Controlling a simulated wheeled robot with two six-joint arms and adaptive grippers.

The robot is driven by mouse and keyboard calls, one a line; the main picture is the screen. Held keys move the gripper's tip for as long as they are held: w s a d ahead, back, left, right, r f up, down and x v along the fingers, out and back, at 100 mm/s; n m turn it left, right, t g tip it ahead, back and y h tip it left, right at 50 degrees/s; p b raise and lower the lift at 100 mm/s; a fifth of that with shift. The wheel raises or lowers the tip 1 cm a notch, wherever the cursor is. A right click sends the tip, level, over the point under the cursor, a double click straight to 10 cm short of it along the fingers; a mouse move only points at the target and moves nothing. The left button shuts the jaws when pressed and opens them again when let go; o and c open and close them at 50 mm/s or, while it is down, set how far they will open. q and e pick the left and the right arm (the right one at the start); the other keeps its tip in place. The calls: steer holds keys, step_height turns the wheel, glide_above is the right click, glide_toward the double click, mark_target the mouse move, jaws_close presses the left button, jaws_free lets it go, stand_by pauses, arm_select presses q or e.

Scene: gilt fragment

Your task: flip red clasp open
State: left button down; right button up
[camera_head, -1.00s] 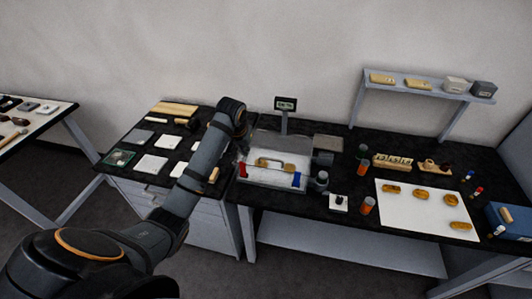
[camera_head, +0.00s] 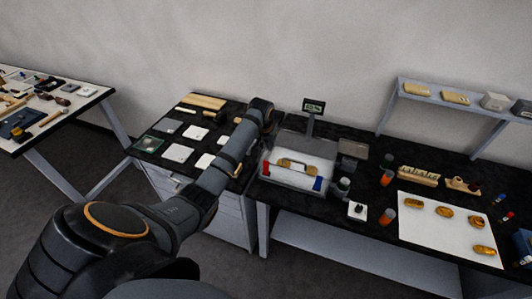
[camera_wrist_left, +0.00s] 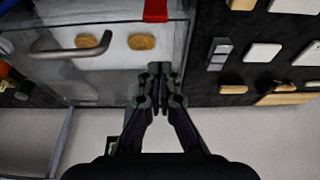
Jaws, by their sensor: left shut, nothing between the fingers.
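The red clasp (camera_head: 266,168) is at the left front corner of a clear-lidded box (camera_head: 293,181) in the head view. In the left wrist view the red clasp (camera_wrist_left: 155,10) shows at the top edge, partly cut off. I cannot tell its exact latch position. The lid has a metal handle (camera_wrist_left: 70,52) and looks lowered. My left gripper (camera_wrist_left: 158,70) is shut and empty. In the wrist view its fingertips appear over the box's edge, below the clasp in the picture and apart from it. My right gripper is in neither view.
A blue clasp (camera_head: 318,184) is at the box's right front. A small display (camera_head: 314,107) stands behind it. White tiles (camera_head: 178,153) lie left of my arm.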

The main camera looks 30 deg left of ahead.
mark_target(266, 167)
arm_select(q)
steer(key=shift+x, duration=0.95)
steer(key=s+p, duration=0.1)
steer(key=p, duration=0.1)
steer(key=s+d+p, duration=0.1)
steer(key=shift+s+f, duration=0.25)
steer(key=shift+s, duration=0.05)
steer(key=shift+s+p, duration=0.35)
steer(key=shift+s, duration=0.25)
steer(key=shift+f, duration=0.15)
steer(key=shift+w, duration=0.2)
